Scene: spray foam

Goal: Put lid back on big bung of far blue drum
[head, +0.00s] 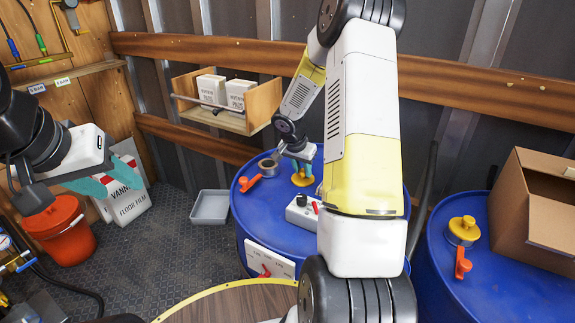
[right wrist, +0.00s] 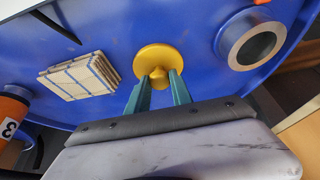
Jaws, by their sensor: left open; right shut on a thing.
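The far blue drum (head: 262,215) stands at the middle of the head view, partly hidden by my right arm. My right gripper (head: 302,172) is shut on the yellow lid (head: 303,181) over the drum top. In the right wrist view, the lid (right wrist: 160,58) sits between the teal fingertips (right wrist: 158,78). I cannot tell whether it touches the drum. The big bung (head: 266,168) is an uncovered metal collar left of the lid; in the right wrist view it is a ring (right wrist: 251,40) with a dark hole, right of the lid. My left gripper (head: 105,177) is open and empty, far left.
An orange handle (head: 250,183) and a grey-white box (head: 301,214) are on the far drum. The wrist view shows a tiled block (right wrist: 80,77) and an orange cylinder (right wrist: 12,112). The right drum (head: 500,290) holds a yellow-capped bung (head: 463,230) and a cardboard box (head: 545,205).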

